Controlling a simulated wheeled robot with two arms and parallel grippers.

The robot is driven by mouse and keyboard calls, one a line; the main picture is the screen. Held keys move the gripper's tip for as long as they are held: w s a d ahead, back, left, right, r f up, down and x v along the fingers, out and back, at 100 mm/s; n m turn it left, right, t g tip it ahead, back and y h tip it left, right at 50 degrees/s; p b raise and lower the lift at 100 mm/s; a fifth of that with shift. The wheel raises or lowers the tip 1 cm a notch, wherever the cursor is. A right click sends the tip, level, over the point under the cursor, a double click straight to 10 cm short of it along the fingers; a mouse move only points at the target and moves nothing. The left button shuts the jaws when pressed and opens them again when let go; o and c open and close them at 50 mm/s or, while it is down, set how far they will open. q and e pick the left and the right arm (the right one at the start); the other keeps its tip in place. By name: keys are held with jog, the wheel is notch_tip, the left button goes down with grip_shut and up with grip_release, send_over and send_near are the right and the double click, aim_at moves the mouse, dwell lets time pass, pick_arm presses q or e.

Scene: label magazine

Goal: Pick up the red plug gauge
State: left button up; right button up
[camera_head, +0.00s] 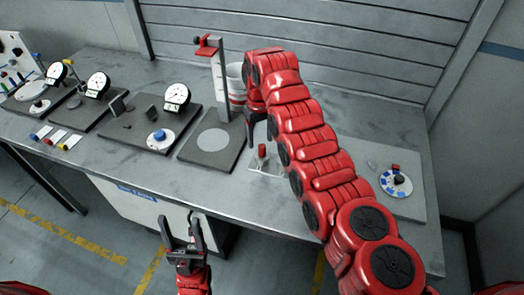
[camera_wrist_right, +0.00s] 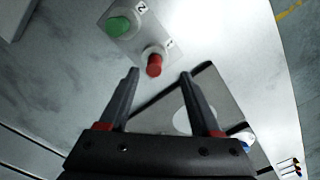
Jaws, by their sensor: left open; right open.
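The red plug gauge (camera_head: 262,151) stands on a pale card on the bench, just below my right gripper (camera_head: 260,137). In the right wrist view the red plug gauge (camera_wrist_right: 154,65) is beside the number 1, a little beyond the fingertips and between their lines. My right gripper (camera_wrist_right: 158,74) is open and empty, apart from the gauge. My left gripper (camera_head: 182,224) is open and empty in front of the bench, over the floor.
A green plug (camera_wrist_right: 119,25) stands beside the red one at number 2; my right arm hides it in the head view. A stand with a dark base (camera_head: 212,153) is left of the gauge. Dial gauges (camera_head: 177,96) stand further left. A round blue-and-white fixture (camera_head: 396,182) is at right.

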aim_at(262, 145)
jog(key=shift+w+f, duration=0.1)
jog(key=shift+f, duration=0.15)
jog(key=shift+w+f+p, duration=0.1)
jog(key=shift+f+p, duration=0.1)
jog(key=shift+p, duration=0.1)
jog(key=shift+w+d+f+p, duration=0.1)
jog(key=shift+d+f+p, duration=0.05)
jog(key=shift+f+p, duration=0.4)
jog(key=shift+w+d+f+p, duration=0.1)
jog(key=shift+f+p, duration=0.25)
jog(key=shift+f, duration=1.55)
grip_shut()
